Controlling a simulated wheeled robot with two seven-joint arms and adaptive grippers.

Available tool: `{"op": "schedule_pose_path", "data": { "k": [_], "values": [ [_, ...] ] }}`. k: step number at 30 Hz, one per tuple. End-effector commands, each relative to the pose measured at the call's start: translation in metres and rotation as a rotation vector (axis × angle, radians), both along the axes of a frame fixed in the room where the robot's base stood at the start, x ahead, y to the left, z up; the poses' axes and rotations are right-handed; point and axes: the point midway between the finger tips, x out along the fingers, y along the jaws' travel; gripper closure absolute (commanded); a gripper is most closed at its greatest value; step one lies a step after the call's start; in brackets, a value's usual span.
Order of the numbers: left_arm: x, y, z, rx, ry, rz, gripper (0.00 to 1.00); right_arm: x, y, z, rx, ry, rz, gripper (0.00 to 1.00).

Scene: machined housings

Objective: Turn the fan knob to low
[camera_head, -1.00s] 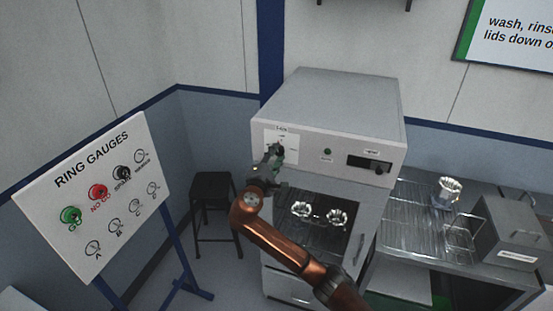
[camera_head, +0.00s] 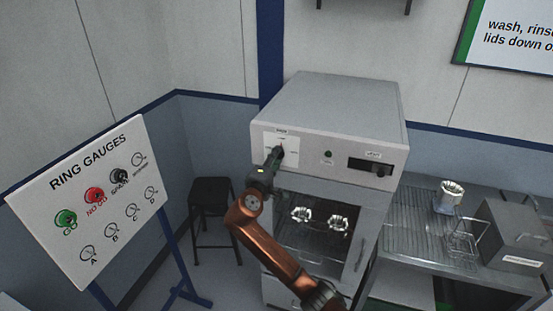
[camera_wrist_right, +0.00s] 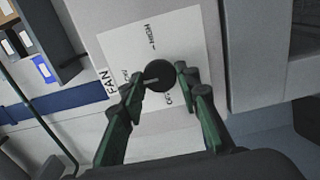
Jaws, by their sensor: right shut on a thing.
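The fan knob (camera_wrist_right: 159,76) is a round dark knob on a white label plate (camera_wrist_right: 190,45) on the oven's front panel. In the wrist view its light pointer line points left. The plate reads FAN and HIGH; other words are partly hidden by the fingers. My right gripper (camera_wrist_right: 158,80) is shut on the knob, one green finger on each side. In the head view the right gripper (camera_head: 275,157) reaches the panel's left part and mostly covers the knob. My left gripper is not in view.
The oven (camera_head: 335,105) has a window door with metal parts behind it. A ring gauges board (camera_head: 95,200) on a stand is at left, with a black stool (camera_head: 212,205) between. At right a bench (camera_head: 410,235) holds a metal part (camera_head: 449,195) and a grey box (camera_head: 512,235).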

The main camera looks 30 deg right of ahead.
Motion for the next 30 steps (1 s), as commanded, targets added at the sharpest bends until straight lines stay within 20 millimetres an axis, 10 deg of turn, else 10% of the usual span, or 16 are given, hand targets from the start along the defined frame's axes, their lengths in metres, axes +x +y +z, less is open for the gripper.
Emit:
{"op": "schedule_pose_path", "data": {
  "k": [5,6,12,30],
  "values": [
    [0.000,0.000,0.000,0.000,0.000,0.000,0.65,0.000,0.000,-0.002,0.001,0.003,-0.001,0.94],
    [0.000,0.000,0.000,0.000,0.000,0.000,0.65,0.000,0.000,-0.002,0.001,0.003,-0.001,0.67],
    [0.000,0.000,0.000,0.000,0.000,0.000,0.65,0.000,0.000,-0.001,0.000,0.003,0.000,0.54],
    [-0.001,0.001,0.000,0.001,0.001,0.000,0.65,-0.028,0.035,-0.001,0.002,0.001,0.003,0.53]
  ]
}}
